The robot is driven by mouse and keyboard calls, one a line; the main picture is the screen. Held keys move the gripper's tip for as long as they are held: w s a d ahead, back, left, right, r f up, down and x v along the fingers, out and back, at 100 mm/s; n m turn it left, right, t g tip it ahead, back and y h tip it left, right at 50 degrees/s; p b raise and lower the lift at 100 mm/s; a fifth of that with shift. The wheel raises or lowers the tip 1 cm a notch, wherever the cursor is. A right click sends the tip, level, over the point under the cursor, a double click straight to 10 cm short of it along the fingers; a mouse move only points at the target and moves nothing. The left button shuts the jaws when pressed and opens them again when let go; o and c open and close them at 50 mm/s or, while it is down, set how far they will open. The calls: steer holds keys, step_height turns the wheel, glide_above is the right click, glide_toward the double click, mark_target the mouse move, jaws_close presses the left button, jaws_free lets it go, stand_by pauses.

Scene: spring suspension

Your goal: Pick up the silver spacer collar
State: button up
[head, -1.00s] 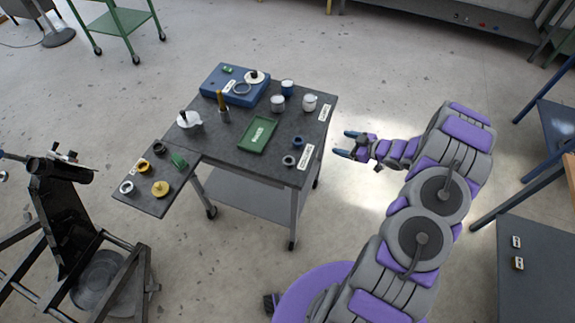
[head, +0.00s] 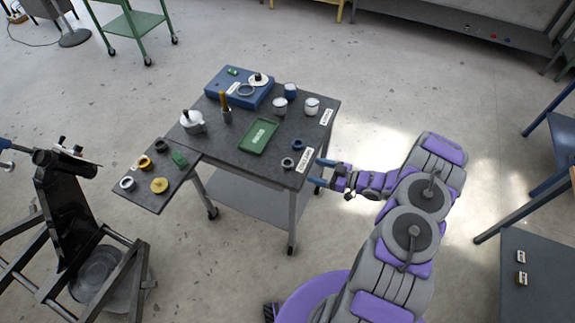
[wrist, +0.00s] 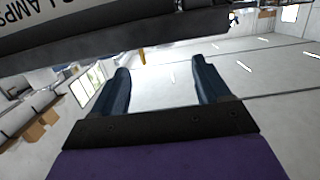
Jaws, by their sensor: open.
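A small silver-grey ring (head: 127,183) lies on the left side shelf of the workbench. A darker grey ring (head: 287,163) lies near the bench's front right corner, and a thin silver ring (head: 245,90) lies on the blue case. I cannot tell for sure which is the spacer collar. My gripper (head: 321,172) is just off the bench's right edge, close to the darker grey ring but apart from it. In the wrist view my gripper (wrist: 163,80) is open and empty, its two blue fingers spread. No ring shows there.
The workbench (head: 215,155) carries a green tray (head: 258,136), a blue case (head: 225,80), white cups, a blue ring (head: 298,145) and a white pot (head: 192,122). Its dark edge (wrist: 150,30) crosses the top of the wrist view. A black stand (head: 65,210) is at left.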

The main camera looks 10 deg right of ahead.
mark_target(292, 164)
steer(key=x, duration=0.4)
steer(key=shift+w+b, duration=0.1)
steer(key=shift+b, duration=0.3)
steer(key=shift+w+a+b, duration=0.15)
steer(key=shift+a, duration=0.3)
steer(key=shift+w+a+b, duration=0.15)
steer(key=shift+w+a, duration=0.05)
steer(key=shift+a, duration=0.3)
steer(key=shift+b+x, duration=0.6)
steer(key=shift+x, duration=0.9)
steer(key=shift+w+a, duration=0.25)
steer(key=c, duration=1.1)
steer(key=shift+r, duration=0.1)
steer(key=shift+c, duration=0.2)
